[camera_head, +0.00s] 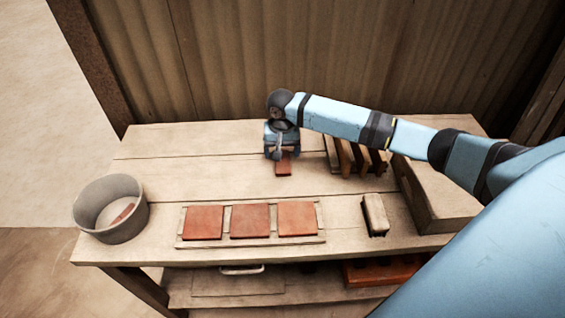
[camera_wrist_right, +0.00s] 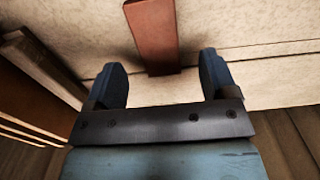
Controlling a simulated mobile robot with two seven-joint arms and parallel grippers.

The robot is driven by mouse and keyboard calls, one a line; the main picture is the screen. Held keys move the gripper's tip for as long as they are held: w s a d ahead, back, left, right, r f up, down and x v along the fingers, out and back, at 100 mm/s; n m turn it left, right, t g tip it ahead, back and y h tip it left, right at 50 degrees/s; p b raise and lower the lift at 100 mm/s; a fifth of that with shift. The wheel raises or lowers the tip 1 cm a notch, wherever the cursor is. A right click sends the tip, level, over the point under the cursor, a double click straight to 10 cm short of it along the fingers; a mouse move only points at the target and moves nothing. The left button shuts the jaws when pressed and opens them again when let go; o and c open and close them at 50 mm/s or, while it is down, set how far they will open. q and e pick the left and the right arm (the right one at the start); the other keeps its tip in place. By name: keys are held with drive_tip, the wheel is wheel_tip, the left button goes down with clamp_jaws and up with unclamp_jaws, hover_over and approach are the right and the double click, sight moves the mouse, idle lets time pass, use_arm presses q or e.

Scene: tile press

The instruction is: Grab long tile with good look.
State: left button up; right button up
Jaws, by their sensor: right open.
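A long, narrow red-brown tile (camera_head: 283,169) lies on the table beneath my right gripper in the head view, partly hidden by it. In the right wrist view the long tile (camera_wrist_right: 153,38) runs up out of the frame. Its near end lies between and just beyond the fingertips. My right gripper (camera_wrist_right: 166,80) is open, with a finger on each side and clear gaps to the tile. In the head view my right gripper (camera_head: 282,150) points down over the table. My left gripper is not in view.
A wooden rack (camera_head: 346,157) with upright slats stands right of the gripper. Three square red tiles (camera_head: 250,220) lie in a tray (camera_head: 250,242) at the front. A brush (camera_head: 375,214), a wooden box (camera_head: 440,200) and a grey bucket (camera_head: 110,225) holding a red piece are also on the table.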

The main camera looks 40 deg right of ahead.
sight(283, 161)
wheel_tip(283, 161, down, 4)
drive_tip(key=shift+s+r, duration=0.15)
drive_tip(key=shift+r, duration=0.05)
drive_tip(key=c, duration=1.1)
drive_tip(key=shift+o, duration=0.2)
drive_tip(key=shift+r, duration=0.2)
